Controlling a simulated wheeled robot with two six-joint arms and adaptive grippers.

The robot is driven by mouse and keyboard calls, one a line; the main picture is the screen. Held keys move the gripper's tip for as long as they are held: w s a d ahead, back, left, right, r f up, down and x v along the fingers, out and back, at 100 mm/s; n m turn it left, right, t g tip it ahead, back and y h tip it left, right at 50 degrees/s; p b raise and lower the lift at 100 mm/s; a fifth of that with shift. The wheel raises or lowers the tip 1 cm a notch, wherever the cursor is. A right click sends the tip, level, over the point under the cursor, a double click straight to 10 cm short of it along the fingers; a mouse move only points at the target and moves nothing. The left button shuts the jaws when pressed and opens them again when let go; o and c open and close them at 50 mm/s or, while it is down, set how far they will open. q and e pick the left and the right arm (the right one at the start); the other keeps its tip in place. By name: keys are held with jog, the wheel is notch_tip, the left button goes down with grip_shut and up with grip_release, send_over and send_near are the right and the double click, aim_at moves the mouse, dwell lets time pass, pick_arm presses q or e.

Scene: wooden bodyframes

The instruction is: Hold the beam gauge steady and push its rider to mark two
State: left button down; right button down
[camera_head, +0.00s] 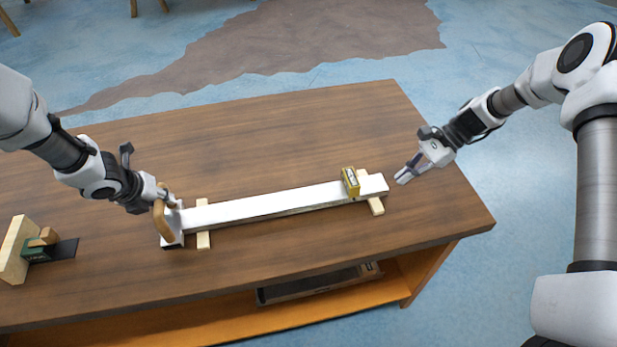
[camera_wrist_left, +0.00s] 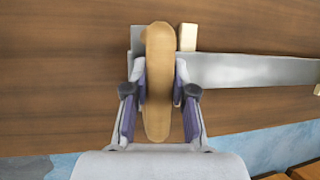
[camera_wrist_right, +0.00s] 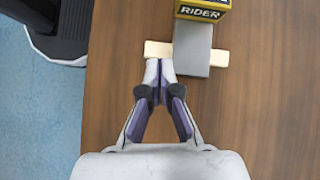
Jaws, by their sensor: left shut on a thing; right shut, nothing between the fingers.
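The beam gauge is a long pale metal beam (camera_head: 270,204) lying on two wooden supports on the table. A wooden handle (camera_head: 161,220) stands at its left end. My left gripper (camera_head: 168,200) is shut on this handle, which also shows between the fingers in the left wrist view (camera_wrist_left: 158,85). The yellow rider (camera_head: 350,182) sits on the beam near its right end; its RIDER label shows in the right wrist view (camera_wrist_right: 201,12). My right gripper (camera_head: 403,178) is shut and empty, just beyond the beam's right end, apart from the rider. No scale marks are readable.
The wooden table (camera_head: 300,125) is mostly clear behind the beam. A wooden block with a green and dark part (camera_head: 35,248) stands at the far left. The beam's supports (camera_head: 203,240) stick out in front. The table's right edge lies close to my right gripper.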

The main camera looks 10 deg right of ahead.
aim_at(354, 186)
jog(key=w+d+r+m, duration=0.2)
jog(key=d+r, duration=0.1)
jog(key=shift+y, duration=0.3)
jog(key=x, duration=1)
jog(key=a, duration=0.2)
jog(key=shift+a+r, duration=0.1)
jog(key=shift+a, duration=0.7)
jog(key=a, duration=0.5)
jog(key=shift+a, duration=0.1)
